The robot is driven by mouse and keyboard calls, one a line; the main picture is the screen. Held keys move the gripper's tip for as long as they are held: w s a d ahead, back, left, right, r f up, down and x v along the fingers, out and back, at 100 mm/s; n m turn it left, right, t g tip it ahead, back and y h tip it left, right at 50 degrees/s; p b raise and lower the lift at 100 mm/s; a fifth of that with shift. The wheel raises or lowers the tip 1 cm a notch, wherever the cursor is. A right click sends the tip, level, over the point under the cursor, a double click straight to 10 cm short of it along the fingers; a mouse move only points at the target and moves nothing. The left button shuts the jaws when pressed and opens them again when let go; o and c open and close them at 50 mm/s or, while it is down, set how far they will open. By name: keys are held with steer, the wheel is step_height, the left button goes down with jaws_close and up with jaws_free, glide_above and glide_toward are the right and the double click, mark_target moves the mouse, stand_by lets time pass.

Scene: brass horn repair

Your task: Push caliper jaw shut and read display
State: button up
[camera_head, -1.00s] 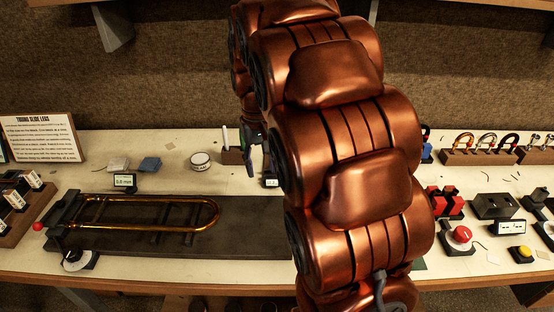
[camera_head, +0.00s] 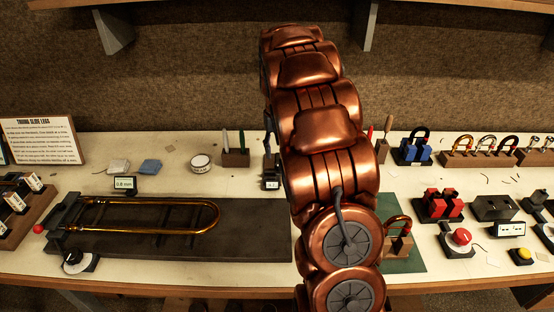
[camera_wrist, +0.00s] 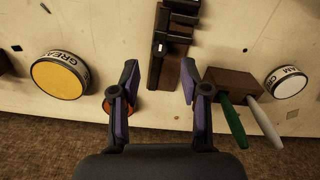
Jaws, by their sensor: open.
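The caliper (camera_wrist: 160,62) is a dark, narrow upright-looking tool on a brown base, at the top middle of the wrist view. In the head view the caliper's small display (camera_head: 271,184) shows left of my arm, its reading too small to make out. My gripper (camera_wrist: 158,72) is open and empty in the wrist view. Its two purple-lined fingers are spread, the caliper appears between and beyond their tips, closer to the right finger. I cannot tell whether that finger touches it. In the head view my arm hides most of the gripper.
A wooden block (camera_head: 236,158) with green and white handles stands beside the caliper. A round white tin (camera_head: 200,162) is left of it. A yellow-topped tin (camera_wrist: 58,80) lies left in the wrist view. A brass slide (camera_head: 150,212) lies on a dark board at front left.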

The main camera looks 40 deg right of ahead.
mark_target(278, 164)
steer(key=shift+f+p, duration=0.45)
steer(key=shift+f, duration=1.85)
steer(key=shift+c, duration=0.4)
jaws_close()
